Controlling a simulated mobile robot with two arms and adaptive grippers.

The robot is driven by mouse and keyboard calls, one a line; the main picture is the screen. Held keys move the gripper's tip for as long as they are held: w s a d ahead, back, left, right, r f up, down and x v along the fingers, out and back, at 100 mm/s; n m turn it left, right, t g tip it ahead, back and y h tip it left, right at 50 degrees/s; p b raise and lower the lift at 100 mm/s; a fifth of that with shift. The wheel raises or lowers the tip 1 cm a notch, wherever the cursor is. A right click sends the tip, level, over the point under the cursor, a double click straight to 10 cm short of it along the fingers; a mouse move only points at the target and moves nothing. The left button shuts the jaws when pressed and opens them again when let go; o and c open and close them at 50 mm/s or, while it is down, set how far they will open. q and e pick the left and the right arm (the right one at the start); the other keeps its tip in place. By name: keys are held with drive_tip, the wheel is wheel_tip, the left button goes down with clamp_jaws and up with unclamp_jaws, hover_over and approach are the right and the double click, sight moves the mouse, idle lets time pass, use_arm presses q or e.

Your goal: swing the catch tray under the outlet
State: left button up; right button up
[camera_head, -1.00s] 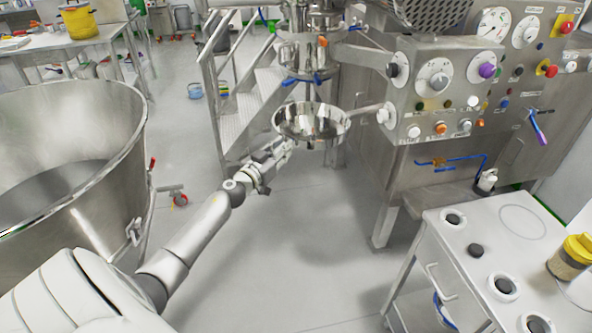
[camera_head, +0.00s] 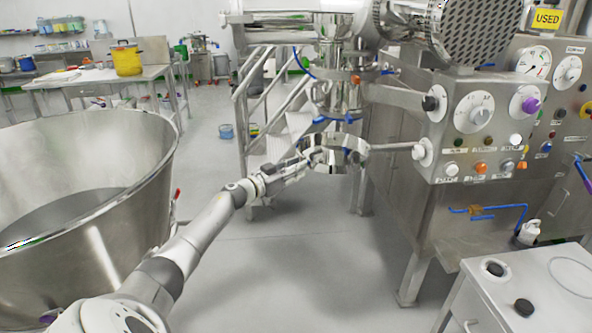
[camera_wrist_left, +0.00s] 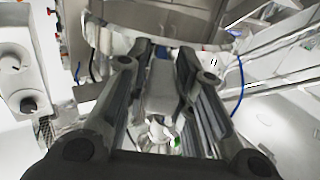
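The catch tray (camera_head: 345,158) is a round, shiny steel bowl on a horizontal arm from the machine at its right. It appears below the outlet (camera_head: 338,102), a steel neck with blue clamps, with a gap between. I cannot tell whether they line up exactly in depth. My left gripper (camera_head: 303,163) is at the tray's left front side. In the left wrist view, the gripper's fingers (camera_wrist_left: 162,62) close on both sides of a grey tab-like piece (camera_wrist_left: 160,92), seemingly the tray's handle; the tray wall (camera_wrist_left: 130,38) curves beyond. My right gripper is not in view.
A large steel bin (camera_head: 140,160) stands at the left. The machine's control panel (camera_head: 490,120) and a white cart (camera_head: 530,285) are at the right. Steel steps (camera_head: 265,125) rise behind the tray. The floor (camera_head: 290,270) in front is clear.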

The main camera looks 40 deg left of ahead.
use_arm(q)
drive_tip(key=o, duration=0.3)
drive_tip(key=shift+w, duration=0.1)
drive_tip(key=shift+a+r, duration=0.1)
drive_tip(key=shift+s+a, duration=0.1)
drive_tip(key=shift+s, duration=0.75)
drive_tip(key=s, duration=1)
drive_tip(key=shift+s+a, duration=0.2)
drive_tip(key=shift+a, duration=0.15)
